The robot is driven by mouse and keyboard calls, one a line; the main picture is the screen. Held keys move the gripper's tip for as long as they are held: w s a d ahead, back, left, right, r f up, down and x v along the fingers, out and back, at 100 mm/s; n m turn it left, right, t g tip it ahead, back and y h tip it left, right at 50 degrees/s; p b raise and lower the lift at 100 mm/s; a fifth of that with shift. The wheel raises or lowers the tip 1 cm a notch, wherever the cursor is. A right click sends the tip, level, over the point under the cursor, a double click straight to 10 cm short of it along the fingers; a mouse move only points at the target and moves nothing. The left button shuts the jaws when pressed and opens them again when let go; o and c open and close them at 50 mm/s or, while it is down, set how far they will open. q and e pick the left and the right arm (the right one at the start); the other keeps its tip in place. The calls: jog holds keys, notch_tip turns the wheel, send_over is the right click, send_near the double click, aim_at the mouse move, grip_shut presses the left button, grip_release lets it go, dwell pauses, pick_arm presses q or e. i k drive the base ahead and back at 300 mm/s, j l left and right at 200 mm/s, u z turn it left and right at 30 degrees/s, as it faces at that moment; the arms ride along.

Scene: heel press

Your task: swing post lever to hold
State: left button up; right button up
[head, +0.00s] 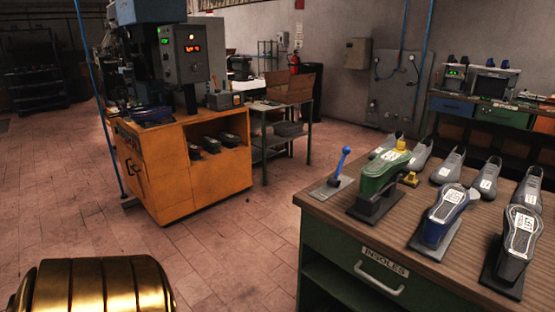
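A short lever with a blue ball-tipped handle (344,158) stands on a small grey base plate (328,188) at the left end of the wooden bench top. The handle leans slightly to the right at its top. To its right, a green shoe form (382,174) sits sole-up on a dark stand, with yellow parts (401,146) at its far side. A blue form (447,207) and a black form (521,235), each with a printed code label, stand farther right. Neither of my grippers is in view.
The bench (355,236) has a green drawer labelled INSOLES. Several grey shoes (449,166) line its back. A press machine (184,52) stands on an orange cabinet (215,184) at left. Open tiled floor (235,235) lies between cabinet and bench.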

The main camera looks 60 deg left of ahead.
aim_at(346, 150)
jog(key=u, duration=1.35)
jog(key=z, duration=0.4)
jog(key=i+j+z, duration=0.2)
jog(key=z, duration=0.15)
jog(key=i+j+z, duration=0.2)
jog(key=j+z, duration=0.15)
jog(key=i+j+z, duration=0.1)
jog(key=j+z, duration=0.25)
jog(key=i+j, duration=0.15)
jog(key=j, duration=0.35)
jog(key=i+j+z, duration=0.15)
jog(key=j, duration=0.9)
jog(key=i+j+z, duration=0.1)
jog(key=j, duration=0.4)
jog(key=i+j+z, duration=0.1)
jog(key=j, duration=0.45)
